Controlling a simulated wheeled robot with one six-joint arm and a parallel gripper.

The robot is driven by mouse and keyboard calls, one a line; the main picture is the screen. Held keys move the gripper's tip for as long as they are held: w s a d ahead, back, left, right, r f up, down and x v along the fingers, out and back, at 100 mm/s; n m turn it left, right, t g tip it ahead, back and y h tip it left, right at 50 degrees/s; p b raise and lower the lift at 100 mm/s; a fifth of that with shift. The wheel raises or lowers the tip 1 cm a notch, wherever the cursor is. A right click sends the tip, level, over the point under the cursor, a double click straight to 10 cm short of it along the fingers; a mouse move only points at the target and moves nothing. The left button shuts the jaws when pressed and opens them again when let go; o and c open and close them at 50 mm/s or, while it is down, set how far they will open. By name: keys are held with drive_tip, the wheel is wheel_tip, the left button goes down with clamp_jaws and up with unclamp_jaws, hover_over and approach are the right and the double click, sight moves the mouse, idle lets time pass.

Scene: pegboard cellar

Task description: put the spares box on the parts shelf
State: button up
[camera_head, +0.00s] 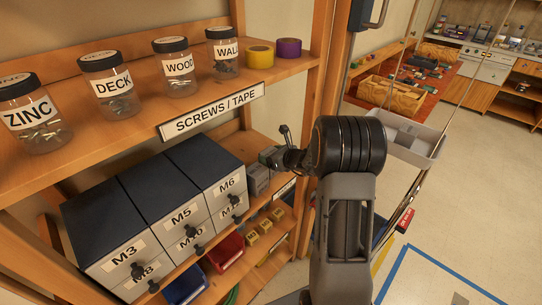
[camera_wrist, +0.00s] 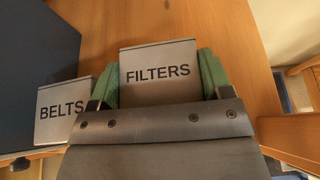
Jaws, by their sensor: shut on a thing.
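In the wrist view, my gripper (camera_wrist: 156,85) is shut on a grey box labelled FILTERS (camera_wrist: 158,55). Its green finger pads press on the box's left and right sides. A similar grey box labelled BELTS (camera_wrist: 60,108) stands just left of it. No label reading SPARES shows in either view. In the head view, my gripper (camera_head: 272,157) is at the middle shelf board (camera_head: 286,214), beside the drawer cabinets. A grey box (camera_head: 257,182) shows just below it. A label on that board's front edge is partly hidden and unreadable.
Drawer cabinets labelled M3, M5 and M6 (camera_head: 165,195) fill the shelf to the left. Above is a board marked SCREWS / TAPE (camera_head: 212,112) with several jars and tape rolls. Red (camera_head: 226,252) and blue (camera_head: 185,286) bins sit below. A wooden upright (camera_head: 318,95) stands close by.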

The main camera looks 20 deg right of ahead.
drive_tip(key=shift+f, duration=0.2)
drive_tip(key=o, duration=0.7)
drive_tip(key=shift+r, duration=0.1)
drive_tip(key=shift+r, duration=0.25)
drive_tip(key=v, duration=1.1)
drive_tip(key=s+a+r+n+g+y, duration=0.2)
drive_tip(key=s+a+n+g, duration=0.45)
drive_tip(key=a+n, duration=0.6)
drive_tip(key=s+n+h, duration=0.2)
drive_tip(key=s+n, duration=0.2)
drive_tip(key=n, duration=0.2)
drive_tip(key=s+a+r+n+g+h, duration=0.1)
drive_tip(key=s+n+h, duration=0.2)
drive_tip(key=n, duration=0.3)
drive_tip(key=s+n+g+h, duration=0.1)
drive_tip(key=s+n+h, duration=0.1)
drive_tip(key=s+n, duration=0.3)
drive_tip(key=shift+s+a+r+n+h, duration=0.2)
drive_tip(key=shift+r+n+h, duration=0.1)
drive_tip(key=shift+n, duration=0.65)
